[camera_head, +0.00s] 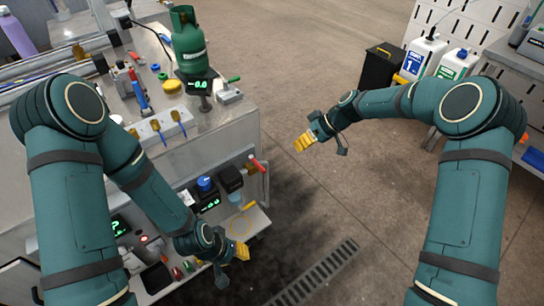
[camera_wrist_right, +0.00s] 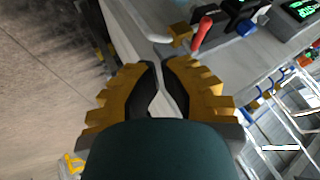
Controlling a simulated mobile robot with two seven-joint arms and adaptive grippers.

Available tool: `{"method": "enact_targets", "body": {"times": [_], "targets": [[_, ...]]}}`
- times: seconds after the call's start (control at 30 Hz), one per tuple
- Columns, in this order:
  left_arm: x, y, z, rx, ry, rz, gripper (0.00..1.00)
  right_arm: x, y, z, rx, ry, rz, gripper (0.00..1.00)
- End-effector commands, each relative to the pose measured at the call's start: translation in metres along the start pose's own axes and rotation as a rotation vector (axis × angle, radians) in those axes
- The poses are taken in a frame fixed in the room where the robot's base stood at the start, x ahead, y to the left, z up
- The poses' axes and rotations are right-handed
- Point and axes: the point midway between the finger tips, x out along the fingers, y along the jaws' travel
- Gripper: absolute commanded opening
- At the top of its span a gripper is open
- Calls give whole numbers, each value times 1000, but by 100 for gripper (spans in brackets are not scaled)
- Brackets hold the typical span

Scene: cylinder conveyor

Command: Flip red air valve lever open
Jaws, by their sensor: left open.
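The red lever (camera_head: 257,164) sits on the front of the grey bench, at the right end of its fittings, sticking up at a slant. It also shows in the right wrist view (camera_wrist_right: 203,35), beside a brass-coloured fitting (camera_wrist_right: 180,35). My right gripper (camera_head: 303,143) is in the air to the right of the lever and apart from it. In the right wrist view its yellow fingers (camera_wrist_right: 158,66) are close together with nothing held. My left gripper (camera_head: 240,252) is low in front of the bench, below the lever, open, with nothing visible in it.
A black regulator (camera_head: 231,179) and a blue knob (camera_head: 205,184) are left of the lever. A green gas bottle (camera_head: 188,42) stands on the bench top. A floor grate (camera_head: 315,275) lies in front.

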Motion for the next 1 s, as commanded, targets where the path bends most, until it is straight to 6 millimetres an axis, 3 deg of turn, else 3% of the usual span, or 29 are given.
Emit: {"method": "enact_targets", "body": {"times": [0.27,0.43,0.9,1.0], "targets": [[0,0,0,0,0,0,36,0,0,0,1,0,0,0],[2,-1,0,0,1,0,36,11,0,1,1,-2,-2,0],[13,-5,-1,1,6,0,36,98,0,1,2,-3,-2,0],[14,-5,-2,1,7,0,36,105,-11,-2,-3,-1,1,0]]}}
